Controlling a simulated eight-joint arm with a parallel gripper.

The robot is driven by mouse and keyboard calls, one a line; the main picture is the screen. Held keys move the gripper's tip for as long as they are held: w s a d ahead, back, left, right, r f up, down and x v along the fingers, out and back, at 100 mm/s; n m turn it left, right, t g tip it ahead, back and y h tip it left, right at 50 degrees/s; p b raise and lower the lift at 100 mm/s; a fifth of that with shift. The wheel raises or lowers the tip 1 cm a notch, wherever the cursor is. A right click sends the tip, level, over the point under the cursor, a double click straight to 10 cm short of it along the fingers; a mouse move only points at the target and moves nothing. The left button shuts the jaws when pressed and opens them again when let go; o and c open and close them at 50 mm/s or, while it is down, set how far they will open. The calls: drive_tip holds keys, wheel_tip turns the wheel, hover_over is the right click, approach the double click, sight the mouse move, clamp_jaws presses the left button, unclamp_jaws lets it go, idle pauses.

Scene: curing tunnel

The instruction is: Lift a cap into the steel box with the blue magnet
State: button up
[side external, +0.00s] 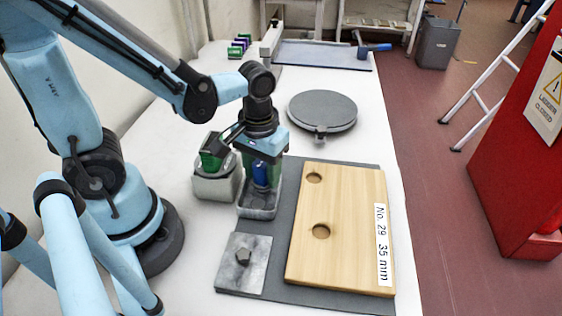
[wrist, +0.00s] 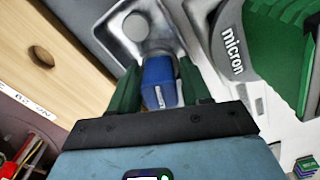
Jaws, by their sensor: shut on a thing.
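My gripper (side external: 260,182) is shut on the blue magnet (side external: 261,172), which points down over the steel box (side external: 258,212). In the wrist view the magnet (wrist: 160,82) sits between the two green fingers of my gripper (wrist: 161,70). The steel box (wrist: 104,31) is an open grey tray with rounded corners. A grey round disc (wrist: 137,26), possibly a cap, shows inside it. A darker grey piece (wrist: 157,47) shows at the magnet's tip; I cannot tell whether it is a cap or touches the magnet.
A wooden board (side external: 340,265) with two round holes lies right of the box. A metal plate with a bolt (side external: 239,275) lies in front. A grey holder with a green insert (side external: 215,186) stands close left. A round grey disc stand (side external: 322,108) is behind.

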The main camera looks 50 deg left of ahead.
drive_tip(key=shift+s+d, duration=0.2)
drive_tip(key=shift+s+d, duration=0.2)
drive_tip(key=shift+s, duration=0.05)
idle(0.5)
drive_tip(key=shift+w+a, duration=0.1)
idle(0.4)
drive_tip(key=shift+w+a, duration=0.4)
idle(0.4)
drive_tip(key=shift+s+d, duration=0.2)
idle(0.5)
drive_tip(key=shift+s+d, duration=0.3)
drive_tip(key=shift+s, duration=0.05)
